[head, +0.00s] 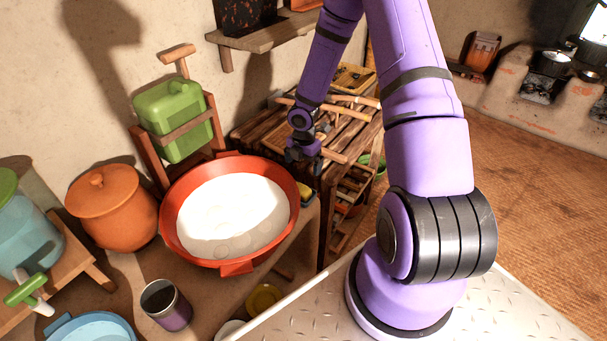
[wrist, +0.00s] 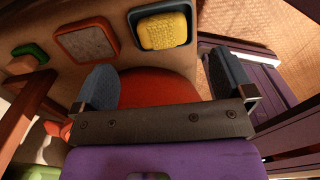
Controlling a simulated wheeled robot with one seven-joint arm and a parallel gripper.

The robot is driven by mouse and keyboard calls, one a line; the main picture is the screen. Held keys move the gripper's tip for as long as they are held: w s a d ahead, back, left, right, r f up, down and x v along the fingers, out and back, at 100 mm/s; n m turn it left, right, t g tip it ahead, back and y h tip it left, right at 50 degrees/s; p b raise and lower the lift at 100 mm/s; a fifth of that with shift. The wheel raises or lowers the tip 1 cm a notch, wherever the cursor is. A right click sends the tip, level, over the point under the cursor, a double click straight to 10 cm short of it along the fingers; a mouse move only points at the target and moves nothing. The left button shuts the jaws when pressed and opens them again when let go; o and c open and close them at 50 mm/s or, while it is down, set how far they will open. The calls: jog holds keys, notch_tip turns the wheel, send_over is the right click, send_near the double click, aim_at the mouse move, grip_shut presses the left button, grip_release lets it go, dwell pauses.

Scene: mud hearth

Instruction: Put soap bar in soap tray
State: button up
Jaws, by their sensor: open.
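A yellow bar with a marked top, which looks like the soap bar (wrist: 163,31), lies inside a dark blue-grey tray (wrist: 189,37), at the top of the wrist view. In the head view the yellow bar (head: 305,189) is small and partly hidden at the right of the red basin. My gripper (wrist: 164,82) is open, with its fingers wide apart and nothing between them. It is apart from the bar and tray. In the head view my gripper (head: 302,153) hangs above and behind the basin's right side.
A red basin (head: 170,215) with white contents stands on the counter. In the wrist view, a red-rimmed tray (wrist: 66,47) with a grey pad and a green item (wrist: 30,51) sit left of the bar. A wooden rack (head: 345,140) stands behind; a dark cup (head: 166,305) stands in front.

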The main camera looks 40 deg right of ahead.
jog(key=s+a+r+m+t+h, duration=0.1)
jog(key=s+r+m, duration=0.15)
jog(key=r, duration=0.75)
jog(key=s+a+r+m+h, duration=0.1)
jog(key=r+m, duration=0.3)
jog(key=r, duration=0.6)
jog(key=s+a+r+m+t+h, duration=0.15)
jog(key=r+m, duration=0.25)
jog(key=r, duration=0.6)
jog(key=s+a+r+m+t+y, duration=0.1)
jog(key=s+a+r+m, duration=0.2)
jog(key=s+r, duration=0.2)
jog(key=s+a+r+m+y, duration=0.1)
jog(key=s+a+r+m, duration=0.2)
jog(key=s, duration=0.6)
jog(key=s+a+r+m+t+y, duration=0.1)
jog(key=s+a+r+m, duration=0.2)
jog(key=s+r+m, duration=0.2)
notch_tip(320, 180, up, 2)
jog(key=shift+s+a+r+t, duration=0.1)
jog(key=shift+s+a+t, duration=0.25)
jog(key=shift+s, duration=0.9)
